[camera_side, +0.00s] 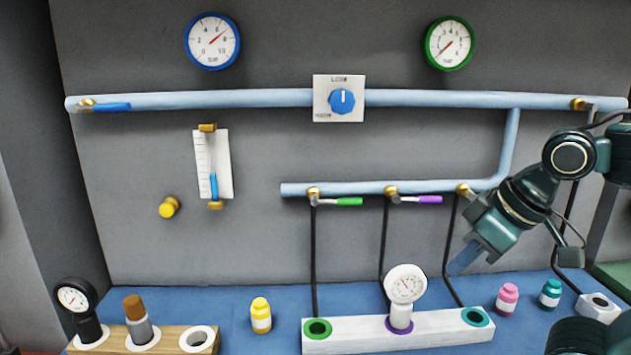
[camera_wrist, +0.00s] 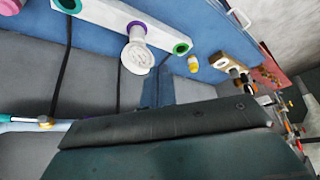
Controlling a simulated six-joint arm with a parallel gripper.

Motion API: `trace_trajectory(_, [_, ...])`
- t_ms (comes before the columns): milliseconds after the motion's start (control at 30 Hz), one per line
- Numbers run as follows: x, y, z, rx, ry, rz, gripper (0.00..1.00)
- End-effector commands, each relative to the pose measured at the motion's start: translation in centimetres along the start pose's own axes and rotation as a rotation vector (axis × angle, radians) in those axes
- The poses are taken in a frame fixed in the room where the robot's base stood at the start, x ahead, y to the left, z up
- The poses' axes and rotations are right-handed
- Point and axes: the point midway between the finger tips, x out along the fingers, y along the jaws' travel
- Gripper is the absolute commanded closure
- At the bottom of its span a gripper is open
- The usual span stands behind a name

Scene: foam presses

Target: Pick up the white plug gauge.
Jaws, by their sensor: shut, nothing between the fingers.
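The white plug gauge (camera_side: 405,284) has a round dial and stands upright in the purple-ringed port of a white block (camera_side: 352,338). It also shows in the wrist view (camera_wrist: 137,57), at the purple ring. My gripper (camera_side: 464,259) is shut and empty, up and to the right of the gauge in the side view and apart from it. In the wrist view its fingers (camera_wrist: 157,88) point toward the block, with the gauge just to their left. The gauge's lower end is hidden in the port.
The block's green and teal ports (camera_side: 476,317) are empty. A wooden block (camera_side: 172,343) at left holds a black gauge (camera_side: 82,310) and a brown-topped plug (camera_side: 138,320). Yellow (camera_side: 261,315), pink (camera_side: 507,298) and teal (camera_side: 550,293) bottles stand nearby. Hoses (camera_side: 384,240) hang behind the block.

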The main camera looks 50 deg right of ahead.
Motion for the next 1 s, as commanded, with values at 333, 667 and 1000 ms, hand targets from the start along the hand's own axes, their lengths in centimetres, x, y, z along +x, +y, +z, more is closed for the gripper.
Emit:
trace_trajectory(333, [0.00,0.00,0.00,0.000,0.000,0.000,0.78])
trace_trajectory(667, [0.00,0.00,0.00,0.000,0.000,0.000,0.14])
trace_trajectory(1000, [0.00,0.01,-0.03,0.001,-0.001,0.000,0.05])
